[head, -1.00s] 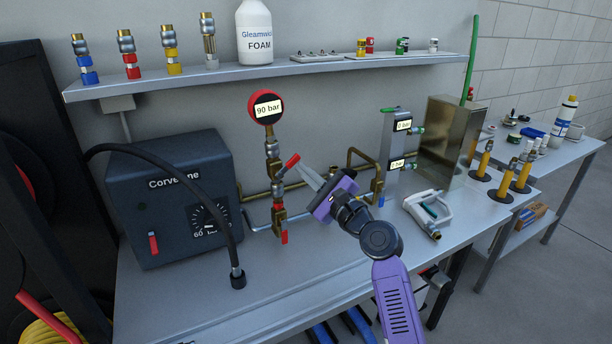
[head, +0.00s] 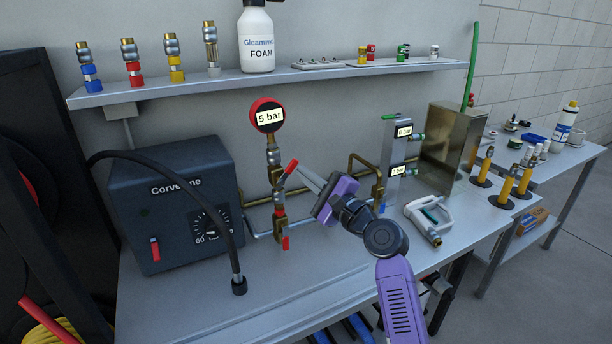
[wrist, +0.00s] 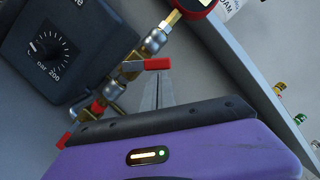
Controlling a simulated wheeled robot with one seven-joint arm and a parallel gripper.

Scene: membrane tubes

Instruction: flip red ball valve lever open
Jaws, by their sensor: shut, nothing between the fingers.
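The upper red valve lever (head: 290,169) sits on the brass pipe stack below the round gauge (head: 267,115) and slants up to the right. In the wrist view the red lever (wrist: 157,64) lies across the tips of my fingers. A second red lever (head: 285,243) hangs down lower on the same stack and also shows in the wrist view (wrist: 63,141). My gripper (head: 304,168) is shut and empty, its tips right beside the upper lever; I cannot tell whether they touch. The gauge reads 5 bar.
A dark pump box (head: 175,205) with a dial stands left, with a black hose (head: 222,228) arching in front. A metal block with two displays (head: 394,160) and a white clamp-like tool (head: 427,217) are right.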

